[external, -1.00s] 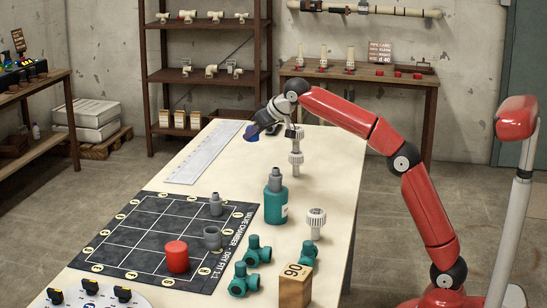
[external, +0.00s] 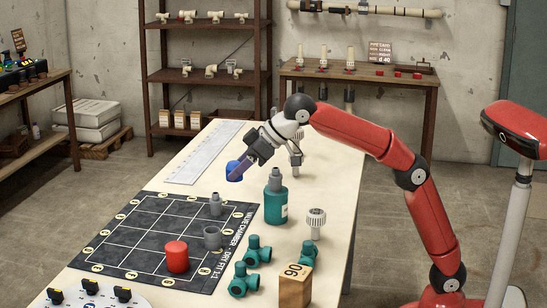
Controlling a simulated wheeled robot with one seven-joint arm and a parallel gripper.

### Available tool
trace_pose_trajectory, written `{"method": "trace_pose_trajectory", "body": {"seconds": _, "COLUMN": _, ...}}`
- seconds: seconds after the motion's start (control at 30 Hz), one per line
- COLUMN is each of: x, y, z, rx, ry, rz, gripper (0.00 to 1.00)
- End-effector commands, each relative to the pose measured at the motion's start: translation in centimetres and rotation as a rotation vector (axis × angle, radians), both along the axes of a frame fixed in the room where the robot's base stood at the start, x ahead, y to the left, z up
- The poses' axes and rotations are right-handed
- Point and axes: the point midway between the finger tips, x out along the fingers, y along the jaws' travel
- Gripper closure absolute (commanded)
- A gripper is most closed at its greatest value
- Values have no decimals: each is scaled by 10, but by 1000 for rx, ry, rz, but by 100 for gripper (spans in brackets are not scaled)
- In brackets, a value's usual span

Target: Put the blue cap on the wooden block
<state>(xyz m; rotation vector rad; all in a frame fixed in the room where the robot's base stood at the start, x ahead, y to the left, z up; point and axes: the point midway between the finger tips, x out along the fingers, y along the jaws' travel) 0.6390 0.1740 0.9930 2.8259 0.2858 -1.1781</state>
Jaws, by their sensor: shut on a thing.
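The blue cap (external: 234,171) is at the tips of my gripper (external: 239,166), which is shut on it. Gripper and cap are over the pale table, between the long ruler and the teal bottle. Whether the cap touches the tabletop is hard to tell. The wooden block (external: 295,286), marked 90, stands at the table's front right edge, with nothing on top. My gripper is well behind and to the left of the block.
The teal bottle (external: 276,204), a white-topped valve (external: 315,223) and several teal fittings (external: 258,250) stand between cap and block. The ruler (external: 205,152) lies behind.

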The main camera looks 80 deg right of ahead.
Motion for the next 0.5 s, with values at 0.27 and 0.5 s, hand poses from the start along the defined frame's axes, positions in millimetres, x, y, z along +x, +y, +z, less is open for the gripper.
{"method": "trace_pose_trajectory", "body": {"seconds": 0.27, "x": -80, "y": 136, "z": 5, "rx": -1, "ry": -3, "rz": 291, "gripper": 85}}
{"method": "trace_pose_trajectory", "body": {"seconds": 0.5, "x": -156, "y": 216, "z": 9, "rx": -6, "ry": -6, "rz": 499, "gripper": 89}}
